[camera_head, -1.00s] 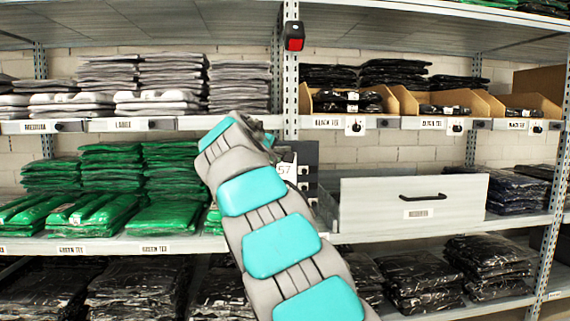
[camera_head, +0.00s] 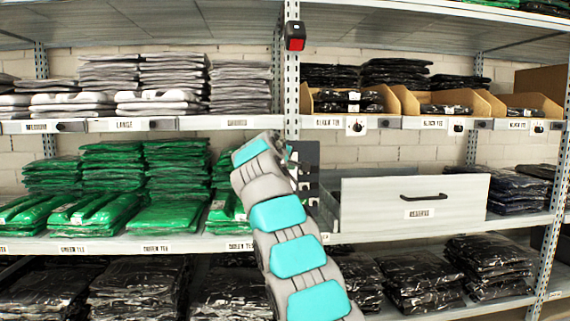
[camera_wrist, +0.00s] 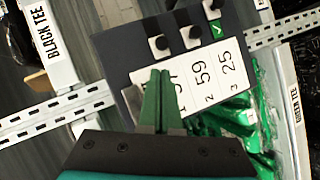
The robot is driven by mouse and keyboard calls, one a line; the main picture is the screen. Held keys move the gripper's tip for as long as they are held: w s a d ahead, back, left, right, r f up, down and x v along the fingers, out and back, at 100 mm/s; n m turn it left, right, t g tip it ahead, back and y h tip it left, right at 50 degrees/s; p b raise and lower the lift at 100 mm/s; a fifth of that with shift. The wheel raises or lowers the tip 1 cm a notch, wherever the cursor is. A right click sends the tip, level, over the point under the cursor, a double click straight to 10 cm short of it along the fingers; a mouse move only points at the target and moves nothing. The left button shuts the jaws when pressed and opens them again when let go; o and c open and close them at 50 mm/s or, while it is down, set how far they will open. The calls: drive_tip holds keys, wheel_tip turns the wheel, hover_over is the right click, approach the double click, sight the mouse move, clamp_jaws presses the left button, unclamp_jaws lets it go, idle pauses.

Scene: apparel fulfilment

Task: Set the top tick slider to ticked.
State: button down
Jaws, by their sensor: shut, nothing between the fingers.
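A dark panel (camera_head: 308,160) hangs by the rack post in the head view, partly behind my arm. In the wrist view the panel (camera_wrist: 122,62) appears turned, with three dark slider knobs beside white cards numbered 1, 2 and 3. The slider by card 1 (camera_wrist: 158,43) and the slider by card 2 (camera_wrist: 194,34) show no tick. Beside card 3 (camera_wrist: 232,66), reading 25, a green tick (camera_wrist: 217,29) shows. My gripper (camera_wrist: 159,72) is shut and empty, its green fingers over card 1, tips just short of that card's knob. Contact cannot be told. My gripper (camera_head: 288,152) is at the panel's left edge in the head view.
A grey drawer (camera_head: 415,205) with a black handle juts out right of the panel. A perforated rack post (camera_head: 291,90) rises above the panel. Green bagged tees (camera_head: 165,175) fill the shelf at left. Bins of black tees (camera_head: 345,101) stand upper right.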

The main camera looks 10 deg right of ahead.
drive_tip(key=shift+w+d+f, duration=0.15)
drive_tip(key=shift+d+f, duration=0.15)
drive_tip(key=shift+d, duration=0.25)
drive_tip(key=shift+w+d+f, duration=0.15)
drive_tip(key=shift+d+f, duration=0.1)
drive_tip(key=shift+d, duration=0.3)
drive_tip(key=d, duration=0.4)
